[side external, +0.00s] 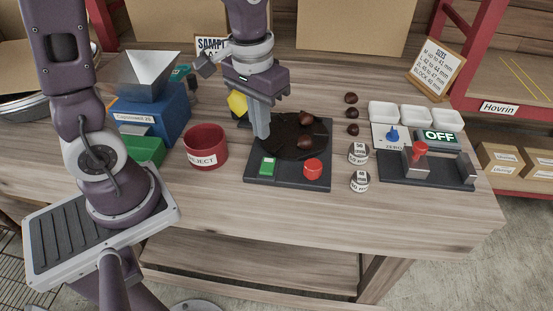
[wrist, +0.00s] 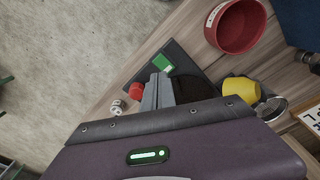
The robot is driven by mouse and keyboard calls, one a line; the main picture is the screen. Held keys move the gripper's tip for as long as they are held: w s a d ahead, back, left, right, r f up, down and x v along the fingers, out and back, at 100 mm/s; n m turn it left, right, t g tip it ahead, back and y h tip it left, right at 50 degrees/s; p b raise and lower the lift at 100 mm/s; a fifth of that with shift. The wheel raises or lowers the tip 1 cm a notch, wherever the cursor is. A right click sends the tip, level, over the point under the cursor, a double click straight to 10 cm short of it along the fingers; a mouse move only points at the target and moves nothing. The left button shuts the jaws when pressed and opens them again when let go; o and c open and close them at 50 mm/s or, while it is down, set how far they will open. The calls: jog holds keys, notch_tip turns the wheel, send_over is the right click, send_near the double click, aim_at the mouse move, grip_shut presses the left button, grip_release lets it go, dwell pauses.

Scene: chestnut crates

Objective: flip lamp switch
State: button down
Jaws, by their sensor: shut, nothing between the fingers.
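My gripper (side external: 262,134) is shut and empty, pointing down over the left part of a dark base plate (side external: 288,181) with a black round disc (side external: 283,143). In the wrist view its fingers (wrist: 157,88) lie between a green switch (wrist: 163,63) and a red button (wrist: 136,90). The green switch (side external: 267,167) and red button (side external: 312,168) sit on the plate's front part. The fingertips appear just behind the green switch; contact cannot be told. At the right, a red-knobbed lever (side external: 419,150) stands by an "OFF" sign (side external: 440,136). Which control is the lamp switch is unclear.
A red REJECT cup (side external: 206,147) stands left of the plate. A yellow cup (side external: 237,103) is behind my gripper. Chestnuts (side external: 306,119) lie on the disc. Labelled white round pieces (side external: 359,181) and white trays (side external: 383,112) are to the right. The table's front strip is clear.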

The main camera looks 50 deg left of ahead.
jog(key=s+r+m+t, duration=0.2)
jog(key=s+r+t, duration=0.2)
jog(key=s+r, duration=0.6)
jog(key=shift+s+d+r+m+t, duration=0.15)
jog(key=shift+s+r+m+t, duration=0.2)
jog(key=shift+s, duration=0.8)
jog(key=shift+w, duration=0.1)
jog(key=m+g, duration=0.6)
jog(key=m, duration=0.3)
send_over(268, 161)
notch_tip(268, 161, down, 7)
jog(key=shift+w+r+t, duration=0.1)
jog(key=shift+r+t, duration=0.15)
notch_tip(268, 161, down, 14)
jog(key=shift+f, duration=0.1)
